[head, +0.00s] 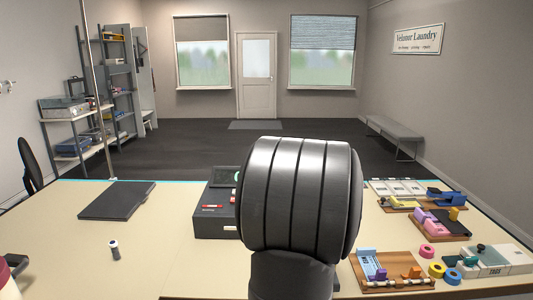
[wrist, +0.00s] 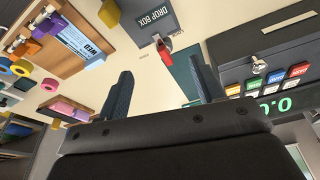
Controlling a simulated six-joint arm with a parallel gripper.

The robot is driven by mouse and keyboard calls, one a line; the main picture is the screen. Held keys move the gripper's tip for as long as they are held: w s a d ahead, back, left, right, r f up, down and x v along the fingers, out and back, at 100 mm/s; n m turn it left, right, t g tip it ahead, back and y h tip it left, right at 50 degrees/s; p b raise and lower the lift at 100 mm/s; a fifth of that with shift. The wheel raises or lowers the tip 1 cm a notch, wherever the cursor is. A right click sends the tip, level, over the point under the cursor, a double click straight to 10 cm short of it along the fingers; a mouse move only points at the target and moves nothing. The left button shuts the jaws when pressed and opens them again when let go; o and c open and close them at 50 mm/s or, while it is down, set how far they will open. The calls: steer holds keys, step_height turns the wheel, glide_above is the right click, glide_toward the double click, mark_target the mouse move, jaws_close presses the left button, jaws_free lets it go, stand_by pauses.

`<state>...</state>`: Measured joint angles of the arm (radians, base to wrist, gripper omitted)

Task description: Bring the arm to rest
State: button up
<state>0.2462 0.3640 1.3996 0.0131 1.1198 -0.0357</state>
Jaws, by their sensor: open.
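My gripper (wrist: 160,64) shows in the wrist view with its two dark fingers spread apart. Nothing is between the fingers. Beyond them are the pale tabletop and a grey drop box (wrist: 150,20) with a red piece (wrist: 165,52) at its edge. In the head view, a thick black ribbed link of my arm stands at the centre front and covers part of the table. My gripper is hidden there.
A dark machine (wrist: 270,70) with coloured buttons lies right in the wrist view. In the head view, a dark box (head: 212,222) is left of my arm; wooden boards (head: 396,265), tape rolls (head: 437,270) and a tag box (head: 495,262) crowd the right. The left tabletop (head: 60,240) is mostly clear.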

steer(key=a+n, duration=0.2)
steer(key=a, duration=0.6)
steer(key=shift+a+n+y, duration=0.4)
steer(key=shift+o, duration=0.2)
steer(key=shift+r, duration=0.1)
